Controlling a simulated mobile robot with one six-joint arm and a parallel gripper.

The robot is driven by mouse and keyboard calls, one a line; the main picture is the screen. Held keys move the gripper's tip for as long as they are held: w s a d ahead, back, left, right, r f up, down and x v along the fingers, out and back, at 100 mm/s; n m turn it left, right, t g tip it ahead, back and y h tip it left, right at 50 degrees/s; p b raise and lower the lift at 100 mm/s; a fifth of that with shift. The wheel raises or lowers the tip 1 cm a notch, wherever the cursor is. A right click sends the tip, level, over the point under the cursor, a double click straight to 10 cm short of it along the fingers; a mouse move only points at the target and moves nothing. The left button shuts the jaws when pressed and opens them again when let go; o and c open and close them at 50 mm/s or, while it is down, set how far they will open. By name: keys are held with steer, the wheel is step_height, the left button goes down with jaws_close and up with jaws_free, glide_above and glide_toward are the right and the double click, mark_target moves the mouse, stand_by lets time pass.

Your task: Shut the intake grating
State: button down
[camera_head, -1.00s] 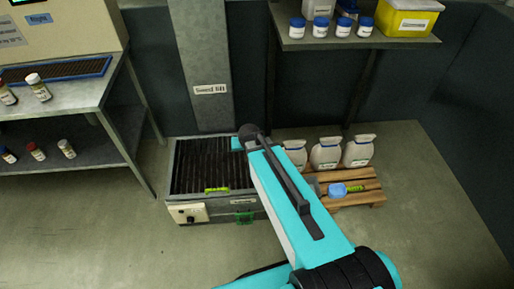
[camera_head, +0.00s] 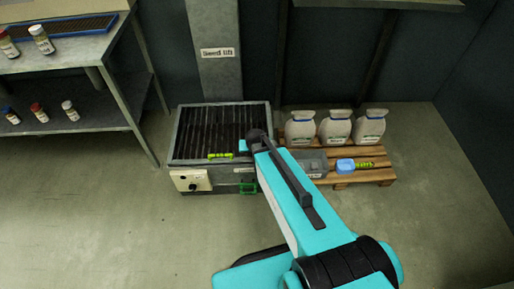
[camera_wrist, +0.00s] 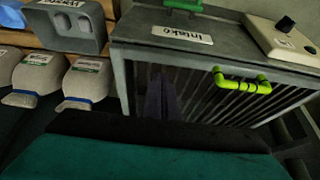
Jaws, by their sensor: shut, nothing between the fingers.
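The intake is a grey metal box with a dark barred grating (camera_head: 225,130) at the foot of the seed lift. In the head view my arm hides the fingers. I cannot tell how far the grating is open.
A pallet (camera_head: 375,175) with white bags (camera_head: 337,127), a grey tray (camera_head: 309,163) and a blue item (camera_head: 345,166) stands right of the intake. A darker green handle (camera_head: 248,187) and a knob panel (camera_head: 190,181) are on its front. Shelving (camera_head: 85,125) stands left. Floor in front is clear.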

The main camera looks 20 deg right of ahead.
steer(key=shift+s+d+f, duration=0.1)
steer(key=shift+d+f, duration=0.05)
steer(key=shift+f, duration=0.6)
steer(key=shift+s, duration=0.1)
